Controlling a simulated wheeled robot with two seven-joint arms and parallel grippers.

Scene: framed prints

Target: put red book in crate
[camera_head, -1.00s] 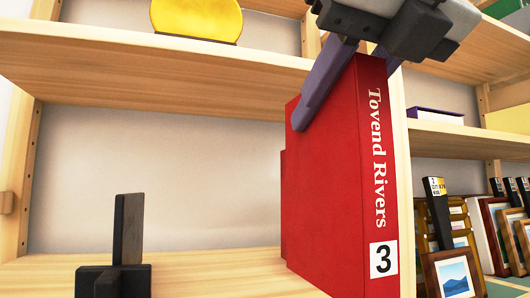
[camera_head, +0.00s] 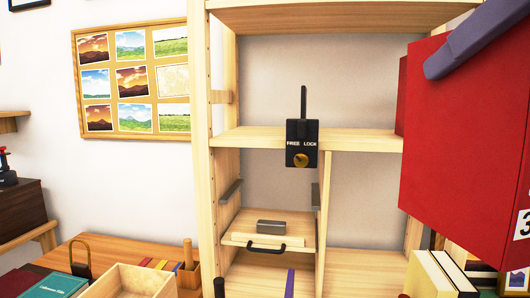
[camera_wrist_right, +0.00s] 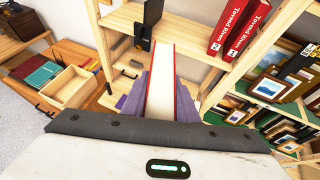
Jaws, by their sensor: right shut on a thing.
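My right gripper (camera_wrist_right: 161,95) is shut on a red book, whose pale page block (camera_wrist_right: 160,70) shows between its purple fingers in the right wrist view. In the head view the red cover (camera_head: 465,140) fills the right side, with one purple finger across its top and part of a "3" label at the edge. An open wooden box, seemingly the crate (camera_head: 130,282), stands at the lower left on a desk; it also shows in the right wrist view (camera_wrist_right: 70,86), apart from the book. Its inside looks empty. My left gripper is not clearly visible.
A wooden shelf unit (camera_head: 275,139) stands ahead, with a dark "FREE LOCK" device (camera_head: 302,145) on its board. Two similar red books (camera_wrist_right: 237,28) stand on the shelf, with framed prints (camera_wrist_right: 268,88) below.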

